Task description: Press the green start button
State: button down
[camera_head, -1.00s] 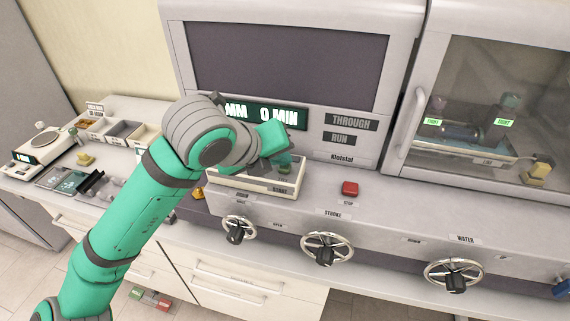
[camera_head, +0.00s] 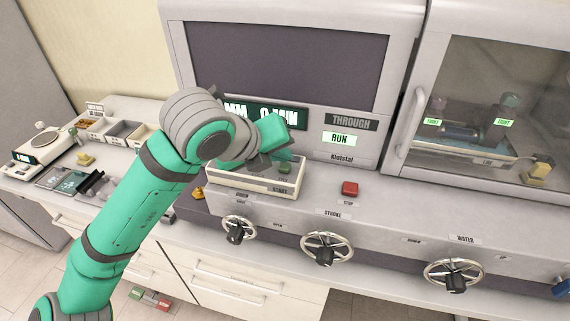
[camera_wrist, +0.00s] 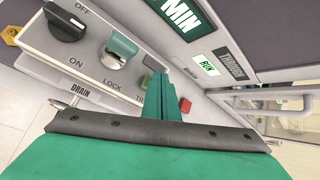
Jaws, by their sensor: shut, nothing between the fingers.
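My gripper (camera_wrist: 159,88) is shut and empty, its green fingers pressed together and pointing at the control box in the wrist view. In the head view the gripper (camera_head: 283,156) is over the right end of the light control box (camera_head: 233,180), above the START label (camera_head: 280,190). A small green button (camera_head: 285,168) shows just under the fingertips. I cannot make out the gap between them.
A red stop button (camera_head: 350,189) sits right of the box. A black OFF/ON knob (camera_wrist: 66,22) and a LOCK knob (camera_wrist: 118,50) stand on the box near my fingers. Several handwheels (camera_head: 327,249) line the front. A glass-doored chamber (camera_head: 480,110) is at right.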

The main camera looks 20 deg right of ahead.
aim_at(282, 168)
jog(key=shift+r, duration=0.2)
jog(key=shift+r, duration=0.15)
jog(key=shift+r, duration=2.4)
